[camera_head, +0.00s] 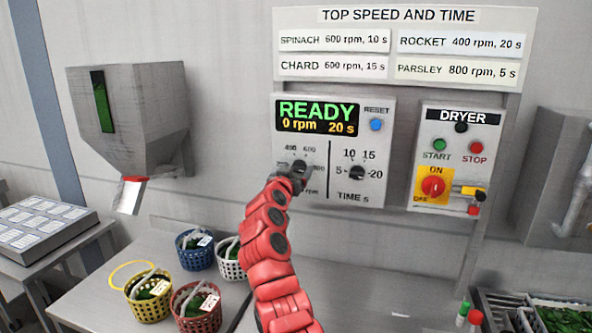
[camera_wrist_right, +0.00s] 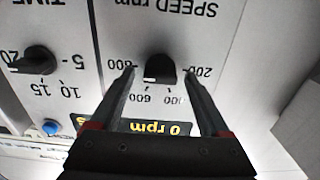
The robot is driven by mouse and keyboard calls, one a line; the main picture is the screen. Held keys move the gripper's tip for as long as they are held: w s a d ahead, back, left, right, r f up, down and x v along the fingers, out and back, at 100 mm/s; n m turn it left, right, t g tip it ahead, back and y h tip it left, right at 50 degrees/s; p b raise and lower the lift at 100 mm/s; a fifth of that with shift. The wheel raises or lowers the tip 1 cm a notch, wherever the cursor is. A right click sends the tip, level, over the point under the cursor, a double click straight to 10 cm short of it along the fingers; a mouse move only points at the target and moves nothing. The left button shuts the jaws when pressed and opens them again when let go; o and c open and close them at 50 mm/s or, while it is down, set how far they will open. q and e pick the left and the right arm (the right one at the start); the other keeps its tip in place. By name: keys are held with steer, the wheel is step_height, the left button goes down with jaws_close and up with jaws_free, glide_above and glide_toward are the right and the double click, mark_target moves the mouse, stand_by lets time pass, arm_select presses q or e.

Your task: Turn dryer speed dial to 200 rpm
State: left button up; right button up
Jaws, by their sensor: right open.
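In the head view my right gripper (camera_head: 292,178) partly covers the dial (camera_head: 300,166). The display (camera_head: 317,115) reads READY, 0 rpm, 20 s. My left gripper is not in view.
The time dial (camera_head: 357,172) and blue reset button (camera_head: 376,125) are beside the speed dial. The dryer box (camera_head: 446,157) has start and stop buttons and a red switch on yellow. Several baskets of greens (camera_head: 195,250) stand on the counter below, left of my arm.

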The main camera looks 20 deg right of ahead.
jaws_close()
stand_by(0.4)
